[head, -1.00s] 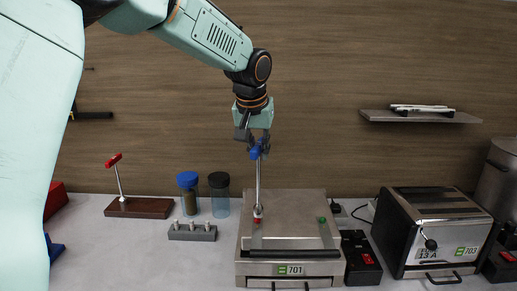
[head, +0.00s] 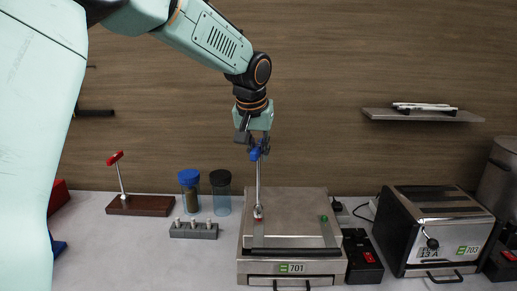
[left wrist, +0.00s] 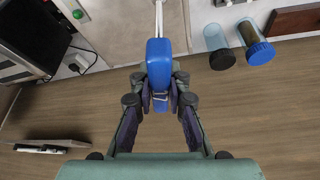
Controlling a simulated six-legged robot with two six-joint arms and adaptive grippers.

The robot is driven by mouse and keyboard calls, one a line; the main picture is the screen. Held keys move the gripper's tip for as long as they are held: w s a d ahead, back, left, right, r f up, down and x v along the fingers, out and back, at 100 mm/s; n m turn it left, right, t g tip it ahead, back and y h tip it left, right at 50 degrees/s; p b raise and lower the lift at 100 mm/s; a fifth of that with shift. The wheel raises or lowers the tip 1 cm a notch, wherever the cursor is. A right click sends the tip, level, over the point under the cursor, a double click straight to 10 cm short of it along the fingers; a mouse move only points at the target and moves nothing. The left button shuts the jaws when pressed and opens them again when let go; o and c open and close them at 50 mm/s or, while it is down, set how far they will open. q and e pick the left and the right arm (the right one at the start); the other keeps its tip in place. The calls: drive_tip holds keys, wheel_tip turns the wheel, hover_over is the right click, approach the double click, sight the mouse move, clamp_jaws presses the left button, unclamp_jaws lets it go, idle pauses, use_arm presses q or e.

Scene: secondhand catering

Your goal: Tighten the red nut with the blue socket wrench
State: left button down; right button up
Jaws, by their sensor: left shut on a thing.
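The blue socket wrench (head: 258,180) stands upright with its blue handle on top and its steel shaft pointing down. My left gripper (head: 258,149) is shut on its blue handle, which fills the space between the fingers in the left wrist view (left wrist: 158,80). The socket end is at the red nut (head: 258,213) on top of the grey machine marked 701 (head: 290,205). Only a little red shows there, so I cannot tell how far the socket covers the nut. My right gripper is not in view.
A red-handled tool (head: 120,176) stands in a wooden block (head: 139,207) at left. A blue-lidded jar (head: 189,192), a black-lidded jar (head: 221,192) and a grey peg block (head: 193,231) stand nearby. A toaster-like machine (head: 433,225) is at right, below a wall shelf (head: 420,116).

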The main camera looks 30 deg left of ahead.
use_arm(q)
drive_tip(key=shift+d, duration=0.15)
idle(0.4)
drive_tip(key=shift+p, duration=0.3)
drive_tip(key=shift+f, duration=0.5)
idle(0.4)
drive_tip(key=shift+r, duration=0.1)
idle(0.9)
